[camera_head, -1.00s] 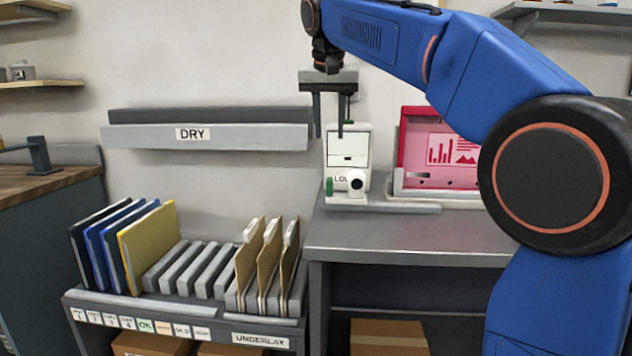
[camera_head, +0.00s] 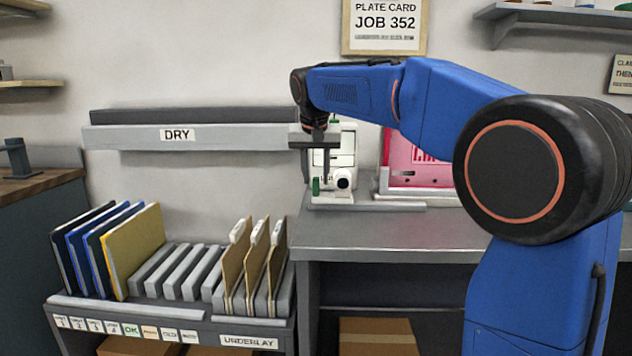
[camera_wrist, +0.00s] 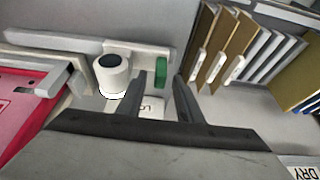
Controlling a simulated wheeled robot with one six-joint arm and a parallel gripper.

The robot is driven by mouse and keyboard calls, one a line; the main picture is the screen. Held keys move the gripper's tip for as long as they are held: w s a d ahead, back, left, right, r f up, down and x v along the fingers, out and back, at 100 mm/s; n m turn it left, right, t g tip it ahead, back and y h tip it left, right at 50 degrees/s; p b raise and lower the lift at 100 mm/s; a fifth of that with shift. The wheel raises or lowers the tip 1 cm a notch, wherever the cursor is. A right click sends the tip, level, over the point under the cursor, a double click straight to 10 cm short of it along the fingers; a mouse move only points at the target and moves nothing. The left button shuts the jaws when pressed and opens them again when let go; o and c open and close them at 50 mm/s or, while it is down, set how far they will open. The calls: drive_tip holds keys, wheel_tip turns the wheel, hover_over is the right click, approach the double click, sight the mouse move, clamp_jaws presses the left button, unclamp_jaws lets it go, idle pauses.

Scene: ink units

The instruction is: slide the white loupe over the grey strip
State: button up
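The white loupe (camera_head: 342,178), a short white cylinder with a dark lens, is at the front of a white unit at the back of the grey bench. It also shows in the wrist view (camera_wrist: 112,72), left of the fingers. A green part (camera_head: 316,186) stands beside it. A grey strip (camera_head: 395,206) runs along the bench below the pink panel; I cannot tell for certain that it is the task's strip. My gripper (camera_head: 317,170) points down at the unit, its fingers apart and empty. In the wrist view my gripper (camera_wrist: 170,78) partly hides the unit's label.
The pink panel (camera_head: 415,160) stands right of the unit. Left of the bench, a low rack holds folders (camera_head: 135,245) and tan cards (camera_head: 255,265). A DRY ledge (camera_head: 240,136) is on the wall. The front bench top (camera_head: 390,235) is clear.

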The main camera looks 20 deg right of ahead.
drive_tip(key=shift+x, duration=1.2)
drive_tip(key=shift+c, duration=0.6)
clamp_jaws()
drive_tip(key=s+d, duration=0.2)
drive_tip(key=d, duration=0.4)
drive_tip(key=s+d, duration=0.2)
drive_tip(key=d, duration=0.4)
drive_tip(key=s+d, duration=0.2)
drive_tip(key=d, duration=0.4)
drive_tip(key=shift+d, duration=0.2)
drive_tip(key=shift+o, duration=0.6)
unclamp_jaws()
drive_tip(key=shift+s+d, duration=0.1)
drive_tip(key=shift+d, duration=0.05)
drive_tip(key=shift+r, duration=0.15)
drive_tip(key=v, duration=1.7)
drive_tip(key=shift+s+r, duration=0.1)
